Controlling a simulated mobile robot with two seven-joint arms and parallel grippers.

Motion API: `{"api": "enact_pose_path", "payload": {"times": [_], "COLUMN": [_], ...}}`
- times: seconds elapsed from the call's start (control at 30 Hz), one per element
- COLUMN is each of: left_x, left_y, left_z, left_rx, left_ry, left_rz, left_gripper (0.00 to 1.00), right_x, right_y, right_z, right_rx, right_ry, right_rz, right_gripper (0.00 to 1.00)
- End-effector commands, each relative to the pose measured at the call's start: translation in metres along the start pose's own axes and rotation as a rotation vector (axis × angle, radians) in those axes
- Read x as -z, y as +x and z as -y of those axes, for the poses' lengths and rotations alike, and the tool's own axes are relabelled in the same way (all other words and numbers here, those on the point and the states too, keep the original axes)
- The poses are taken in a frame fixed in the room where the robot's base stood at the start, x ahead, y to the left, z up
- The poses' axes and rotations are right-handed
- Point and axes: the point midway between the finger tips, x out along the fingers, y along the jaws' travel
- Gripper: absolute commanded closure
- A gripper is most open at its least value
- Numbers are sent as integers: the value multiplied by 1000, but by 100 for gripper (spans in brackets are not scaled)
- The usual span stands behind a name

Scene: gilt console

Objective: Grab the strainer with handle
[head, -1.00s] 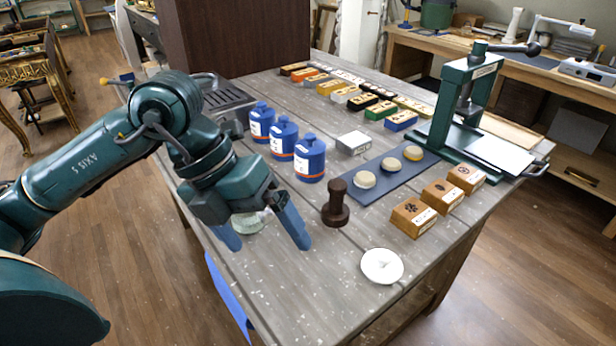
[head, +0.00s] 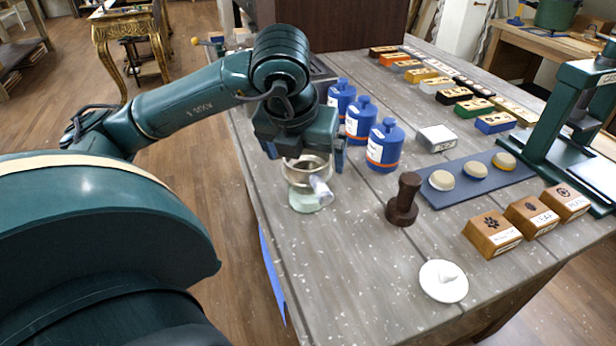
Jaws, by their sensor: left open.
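The strainer (head: 308,173), a round metal-rimmed cup, sits at the table's near left edge, on or in a pale green glass vessel (head: 304,200). A short pale handle (head: 321,190) sticks out from it toward the camera. My left gripper (head: 306,160) is open directly over the strainer, with a blue finger at its right side; the other finger is mostly hidden. The gripper body covers the strainer's far upper part. I cannot tell whether the fingers touch it. My right gripper is not in view.
Blue bottles (head: 384,147) stand close to the right of my left gripper. A dark brown stamp (head: 403,200) and a white dish (head: 443,281) are further right. Wooden blocks (head: 492,235) and a green press (head: 580,120) stand on the right.

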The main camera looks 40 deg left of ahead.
Motion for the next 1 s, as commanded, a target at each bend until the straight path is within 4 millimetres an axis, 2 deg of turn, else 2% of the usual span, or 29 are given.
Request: {"api": "enact_pose_path", "payload": {"times": [0.2,0.3,0.57,1.0], "left_x": [2,2,1,1], "left_y": [34,42,45,44], "left_z": [1,1,1,1], "left_rx": [-3,-2,0,0], "left_ry": [1,0,1,1], "left_rz": [-5,-3,-1,-1], "left_gripper": [4,4,4,40], "right_x": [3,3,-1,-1], "right_y": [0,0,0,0], "right_z": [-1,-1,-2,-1], "right_rx": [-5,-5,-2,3], "right_ry": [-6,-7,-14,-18], "right_rz": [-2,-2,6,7], "right_gripper": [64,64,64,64]}}
